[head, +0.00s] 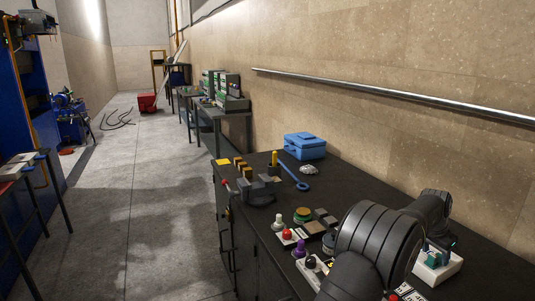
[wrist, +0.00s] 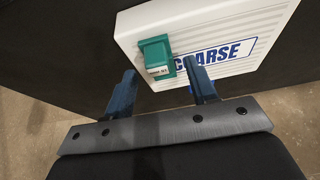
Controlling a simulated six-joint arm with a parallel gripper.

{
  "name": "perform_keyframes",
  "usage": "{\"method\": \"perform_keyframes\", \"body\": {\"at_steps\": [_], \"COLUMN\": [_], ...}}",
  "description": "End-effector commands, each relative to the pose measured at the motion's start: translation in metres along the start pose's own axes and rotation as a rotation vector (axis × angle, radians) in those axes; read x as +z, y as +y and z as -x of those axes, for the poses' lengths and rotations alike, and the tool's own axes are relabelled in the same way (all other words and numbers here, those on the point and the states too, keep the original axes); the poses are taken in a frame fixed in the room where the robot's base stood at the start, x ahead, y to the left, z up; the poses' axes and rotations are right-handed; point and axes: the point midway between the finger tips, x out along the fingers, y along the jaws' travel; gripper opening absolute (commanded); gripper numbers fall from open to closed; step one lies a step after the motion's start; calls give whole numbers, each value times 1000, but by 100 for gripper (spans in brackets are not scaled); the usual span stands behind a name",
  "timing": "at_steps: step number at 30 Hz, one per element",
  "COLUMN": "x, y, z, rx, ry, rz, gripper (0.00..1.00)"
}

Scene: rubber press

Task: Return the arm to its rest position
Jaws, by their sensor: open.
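My arm (head: 385,235) is bent over the right end of the dark workbench (head: 345,185). In the wrist view my gripper (wrist: 160,72) has its two blue fingers apart, with nothing held between them. A white box marked COARSE (wrist: 225,30) lies just beyond the fingertips, with a small teal block (wrist: 156,55) on it, near the gap between the fingers. I cannot tell whether the fingers touch the box. In the head view a white unit with teal parts (head: 437,268) shows beside my arm, partly hidden by it, and the fingers are not clearly visible there.
The wall with a metal rail (head: 390,92) bounds the right. The floor (head: 150,215) left of the bench is open.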

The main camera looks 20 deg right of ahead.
Motion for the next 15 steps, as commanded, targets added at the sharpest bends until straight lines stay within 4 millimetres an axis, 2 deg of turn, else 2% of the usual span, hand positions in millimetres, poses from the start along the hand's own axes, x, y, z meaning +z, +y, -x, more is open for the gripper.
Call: {"method": "perform_keyframes", "body": {"at_steps": [2,8,15], "x": [1,-16,-18], "y": [0,0,40], "z": [-18,22,49], "rx": [1,-2,1], "ry": [-2,6,2], "rz": [0,0,-4], "gripper": [52,52,52]}}
